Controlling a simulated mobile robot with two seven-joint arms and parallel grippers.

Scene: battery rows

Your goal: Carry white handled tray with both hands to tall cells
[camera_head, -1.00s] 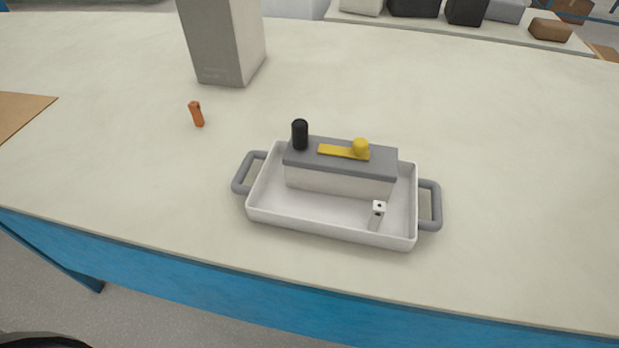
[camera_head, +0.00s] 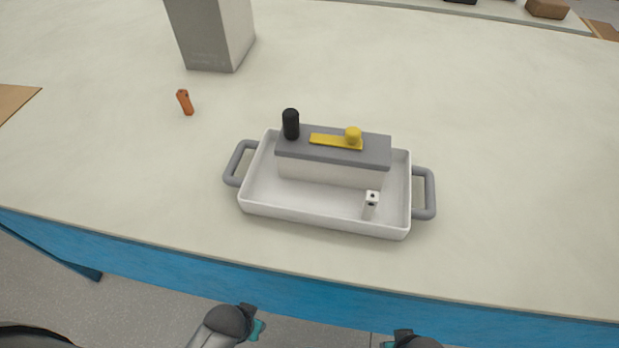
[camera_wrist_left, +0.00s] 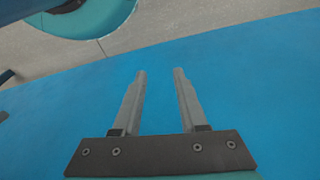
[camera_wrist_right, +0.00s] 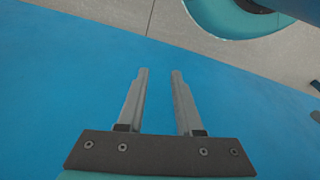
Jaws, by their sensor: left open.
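A white tray (camera_head: 300,214) with a grey handle at each end stands on the pale table near its front edge. Its left handle (camera_head: 236,163) and right handle (camera_head: 428,193) are both free. In the tray sits a white block with a grey top (camera_head: 330,165), carrying a black cylinder (camera_head: 291,124) and a yellow bar with a knob (camera_head: 337,141). A small white piece with dark dots (camera_head: 371,204) stands in the tray's front right. My left gripper (camera_wrist_left: 159,72) is open and empty before the blue table side. My right gripper (camera_wrist_right: 159,72) is also open and empty there.
A tall grey box (camera_head: 213,38) stands behind the tray at the left. A brown board (camera_head: 14,99) lies at the left edge. The table right of the tray is clear.

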